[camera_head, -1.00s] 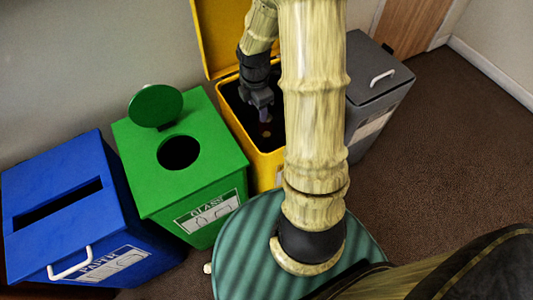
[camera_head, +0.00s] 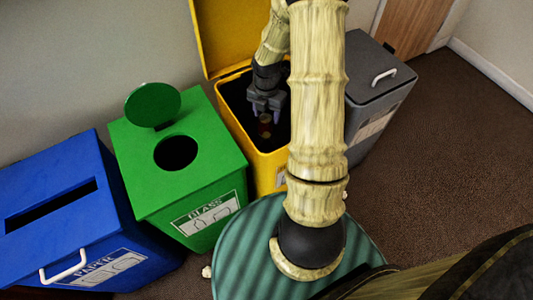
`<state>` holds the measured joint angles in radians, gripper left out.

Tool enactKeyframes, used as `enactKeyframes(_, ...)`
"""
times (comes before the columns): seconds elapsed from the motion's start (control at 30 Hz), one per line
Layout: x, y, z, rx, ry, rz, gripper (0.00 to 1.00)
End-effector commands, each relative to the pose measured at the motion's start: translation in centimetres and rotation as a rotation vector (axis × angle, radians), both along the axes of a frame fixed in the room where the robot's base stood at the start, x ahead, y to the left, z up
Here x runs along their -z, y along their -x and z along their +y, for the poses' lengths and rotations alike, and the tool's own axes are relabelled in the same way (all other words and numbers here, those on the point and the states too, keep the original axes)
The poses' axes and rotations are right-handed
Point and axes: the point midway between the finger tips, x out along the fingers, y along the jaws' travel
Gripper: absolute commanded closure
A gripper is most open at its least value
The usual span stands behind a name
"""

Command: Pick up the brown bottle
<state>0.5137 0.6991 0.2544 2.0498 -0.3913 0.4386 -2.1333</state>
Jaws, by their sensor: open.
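A small brown bottle (camera_head: 265,121) shows inside the open yellow bin (camera_head: 263,160), low in its dark interior. My gripper (camera_head: 265,115) points down into the yellow bin, its two fingers apart just above the bottle and in line with it. I cannot tell whether the fingers reach around the bottle's top. The lower part of the bottle is hard to make out in the dark. My arm hides the right side of the yellow bin.
The yellow lid (camera_head: 232,38) stands raised behind the bin. The green glass bin (camera_head: 205,140) with its round hole and the blue paper bin (camera_head: 75,190) stand to the left. A closed grey bin (camera_head: 372,75) stands to the right. Brown carpet (camera_head: 460,140) is clear at right.

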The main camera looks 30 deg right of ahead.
Motion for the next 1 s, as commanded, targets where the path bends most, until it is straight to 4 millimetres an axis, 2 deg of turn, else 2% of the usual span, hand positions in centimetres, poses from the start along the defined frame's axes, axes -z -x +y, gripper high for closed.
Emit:
enactKeyframes(0.03,1.4,0.0,0.1,-0.001,-0.001,0.002,0.47)
enactKeyframes(0.1,2.6,0.1,0.1,-0.001,-0.001,0.003,0.47)
enactKeyframes(0.47,8.6,0.0,0.1,0.000,-0.001,0.002,0.47)
enactKeyframes(0.6,9.4,0.0,0.0,0.000,0.000,0.000,0.47)
enactKeyframes(0.9,9.4,0.0,0.0,0.000,0.000,0.000,0.47)
enactKeyframes(1.0,10.2,0.0,0.1,0.000,-0.001,0.001,0.47)
